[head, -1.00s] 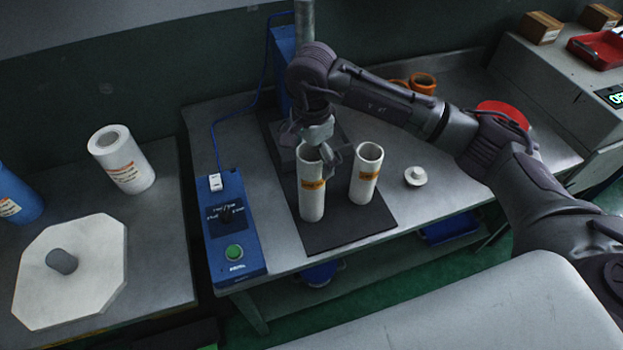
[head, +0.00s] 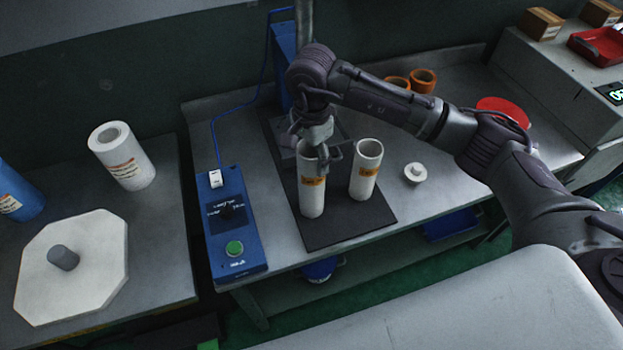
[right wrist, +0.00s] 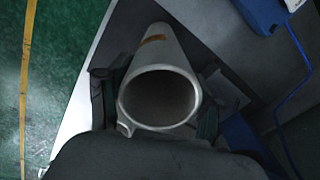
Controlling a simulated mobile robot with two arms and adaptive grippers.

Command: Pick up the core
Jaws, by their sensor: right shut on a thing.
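Two white hollow cores with orange labels stand upright on a dark mat (head: 350,229). My right gripper (head: 322,160) comes down from above at the top of the left core (head: 312,197). It is shut on that core, which still appears to stand on the mat. In the right wrist view, the open round end of this core (right wrist: 160,97) lies between the two fingers. The other core (head: 366,170) stands just to the right, apart from the gripper. My left gripper is not in view.
A blue control box (head: 232,222) with a green button is left of the mat. A small white cap (head: 415,173) lies right of the cores. Orange rings (head: 422,82) and a red disc (head: 503,112) are farther back. A white roll (head: 122,157) stands on the left table.

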